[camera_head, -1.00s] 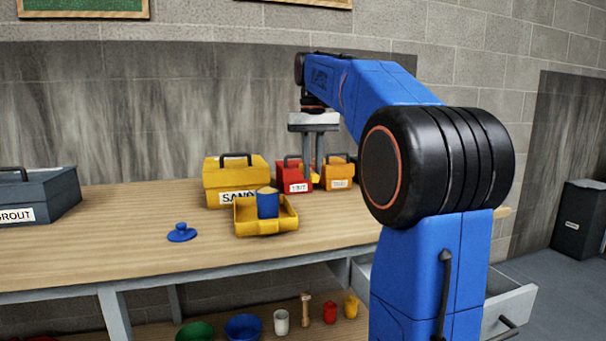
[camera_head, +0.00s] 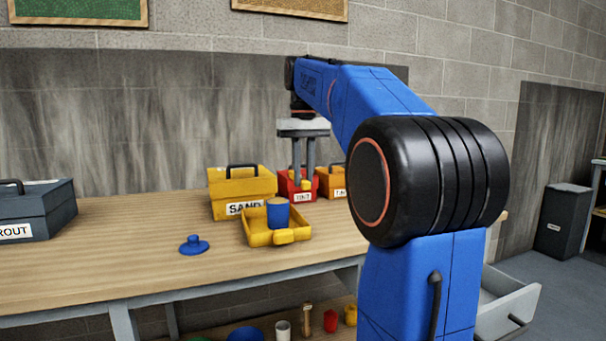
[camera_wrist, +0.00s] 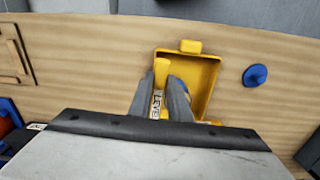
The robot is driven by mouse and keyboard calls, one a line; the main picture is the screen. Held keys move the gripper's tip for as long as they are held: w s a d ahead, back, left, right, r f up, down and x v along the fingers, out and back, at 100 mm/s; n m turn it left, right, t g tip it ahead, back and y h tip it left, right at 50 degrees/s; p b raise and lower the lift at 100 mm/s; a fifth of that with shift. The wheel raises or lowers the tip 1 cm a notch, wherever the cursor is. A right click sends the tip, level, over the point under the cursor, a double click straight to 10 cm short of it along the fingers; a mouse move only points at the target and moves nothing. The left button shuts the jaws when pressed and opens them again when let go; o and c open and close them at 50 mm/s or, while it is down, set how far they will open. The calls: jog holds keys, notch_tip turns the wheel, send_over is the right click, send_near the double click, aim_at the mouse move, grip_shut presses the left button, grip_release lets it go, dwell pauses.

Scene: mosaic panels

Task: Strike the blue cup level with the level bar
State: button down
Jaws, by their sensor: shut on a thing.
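The blue cup (camera_head: 278,213) stands upright in the yellow tray (camera_head: 262,238) on the bench, with tan fill showing at its rim. My gripper (camera_head: 304,178) points down just right of the cup in the head view. It is shut on the yellow level bar, whose "LEVEL" label shows between the fingers in the wrist view (camera_wrist: 157,103). The bar's end also shows at the fingertips in the head view.
A blue lid (camera_head: 194,245) lies on the bench left of the tray. Behind the tray are the yellow SAND box (camera_head: 230,190), a red TINT box (camera_head: 287,188) and an orange box (camera_head: 332,181). A grey GROUT box (camera_head: 38,212) stands far left. The bench between is clear.

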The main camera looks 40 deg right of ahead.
jog(key=shift+f, duration=2.7)
jog(key=shift+w+a, duration=1.9)
jog(key=shift+a, duration=3.3)
jog(key=shift+r, duration=2.85)
